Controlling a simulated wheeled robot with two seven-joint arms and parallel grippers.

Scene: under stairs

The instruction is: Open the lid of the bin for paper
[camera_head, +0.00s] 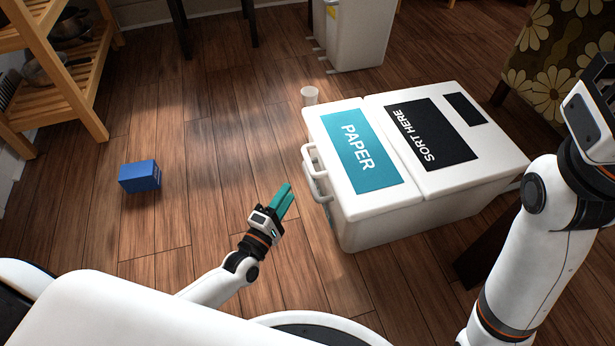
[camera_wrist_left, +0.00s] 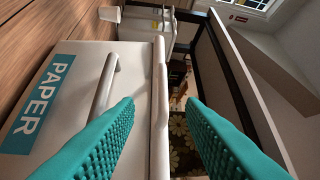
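The white bin for paper (camera_head: 345,206) stands on the floor right of centre in the head view. Its lid with the teal PAPER label (camera_head: 377,184) lies flat and shut. White bar handles (camera_head: 309,160) stick out from its left side. In the left wrist view, a PAPER label (camera_wrist_left: 38,108) and a bar handle (camera_wrist_left: 104,88) show on a white face, with a pale edge bar (camera_wrist_left: 160,95) beside it. My left gripper (camera_head: 288,192) is open and empty, apart from the bin; its teal fingers (camera_wrist_left: 160,108) are spread. My right arm's fingers are not visible.
A dark SORT HERE panel (camera_head: 432,133) covers the bin's right part. A white cup (camera_head: 310,96) stands behind the bin. A blue box (camera_head: 140,176) lies left on the floor. A wooden shelf (camera_head: 62,75) and another white bin (camera_head: 352,38) stand farther back. Floor between box and bin is clear.

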